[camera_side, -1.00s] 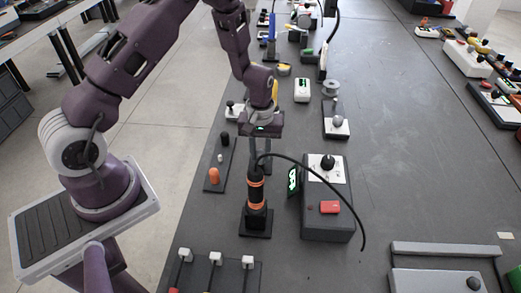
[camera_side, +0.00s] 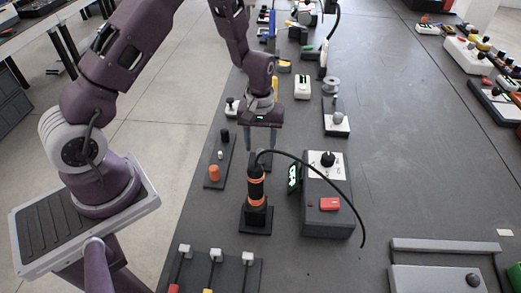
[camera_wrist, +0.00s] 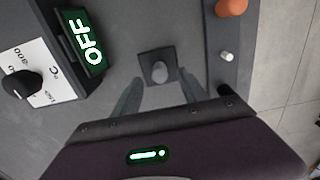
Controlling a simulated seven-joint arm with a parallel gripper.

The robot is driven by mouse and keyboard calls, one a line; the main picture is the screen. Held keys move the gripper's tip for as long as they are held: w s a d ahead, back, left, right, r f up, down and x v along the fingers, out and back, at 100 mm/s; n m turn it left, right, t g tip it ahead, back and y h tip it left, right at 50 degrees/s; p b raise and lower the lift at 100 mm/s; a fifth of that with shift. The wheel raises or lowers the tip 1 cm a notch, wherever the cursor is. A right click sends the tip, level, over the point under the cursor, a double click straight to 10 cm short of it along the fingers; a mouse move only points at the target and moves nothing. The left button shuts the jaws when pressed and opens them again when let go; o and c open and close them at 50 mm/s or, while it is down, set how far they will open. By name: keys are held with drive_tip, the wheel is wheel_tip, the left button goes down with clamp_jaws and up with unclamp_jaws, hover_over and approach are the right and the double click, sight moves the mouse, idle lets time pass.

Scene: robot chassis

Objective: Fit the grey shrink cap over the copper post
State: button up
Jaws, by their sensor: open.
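The grey shrink cap (camera_wrist: 159,71) shows from above in the wrist view as a round-topped piece, standing on a dark square base (camera_wrist: 146,58). In the side view it is hidden behind the black heat tool. No bare copper post shows at this base; I cannot see what is under the cap. My gripper (camera_side: 264,152) is open, pointing down, behind the tool. Its fingers (camera_wrist: 160,82) are apart in the wrist view, with the cap between and slightly beyond their tips, and they hold nothing.
The black heat tool (camera_side: 256,180) with orange rings stands upright in front of my gripper. Its cable arches to the right over the control box (camera_side: 328,222). The box's display (camera_wrist: 85,40) reads OFF. A strip with orange (camera_side: 214,172), white and black pegs lies left.

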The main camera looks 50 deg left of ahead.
sight(261, 151)
wheel_tip(261, 151, up, 4)
drive_tip(key=shift+f, duration=0.1)
wheel_tip(261, 151, up, 12)
drive_tip(key=s+d+r+m+t, duration=0.1)
drive_tip(key=s+d+m+t, duration=0.1)
drive_tip(key=s+d, duration=0.1)
drive_tip(key=s+d+r+m+t, duration=0.1)
drive_tip(key=s+r+m, duration=0.2)
drive_tip(key=s+r, duration=0.3)
drive_tip(key=s+d+r+m+t, duration=0.1)
drive_tip(key=s+r+m, duration=0.3)
drive_tip(key=s, duration=1)
wheel_tip(261, 151, up, 3)
drive_tip(key=shift+d+f+t, duration=0.15)
drive_tip(key=shift+t, duration=0.65)
drive_tip(key=shift+o, duration=0.4)
